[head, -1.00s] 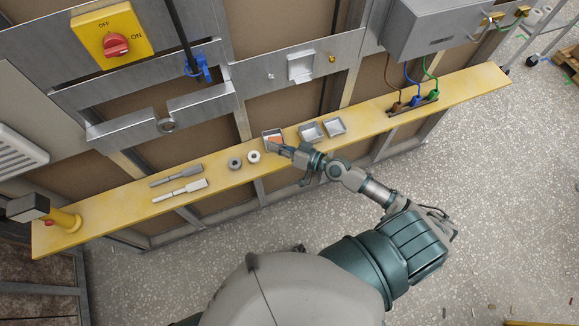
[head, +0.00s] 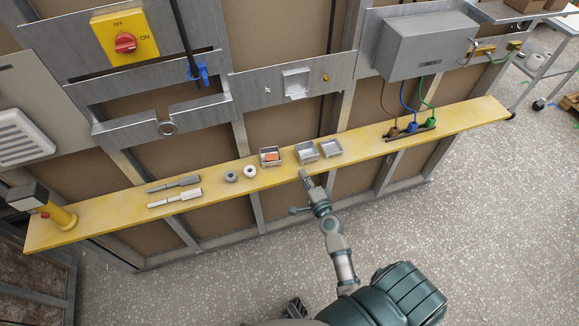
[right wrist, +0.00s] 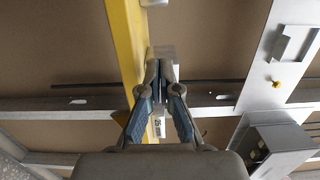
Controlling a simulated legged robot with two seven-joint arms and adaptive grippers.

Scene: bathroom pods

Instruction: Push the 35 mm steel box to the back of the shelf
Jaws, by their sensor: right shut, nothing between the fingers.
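Three small open steel boxes stand in a row on the yellow shelf (head: 215,183). The left box (head: 262,163) holds an orange piece; the middle box (head: 306,158) and right box (head: 330,154) look empty. I cannot tell by size which is the 35 mm one. My right gripper (head: 304,175) is shut and empty at the shelf's front edge, just before the middle box. My left gripper is not in view.
Two grey rings (head: 231,176) and two grey handled tools (head: 175,198) lie on the shelf to the left. Cable plugs (head: 410,129) stand to the right. A yellow post (head: 62,218) stands at the left end. The wall frame rises behind.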

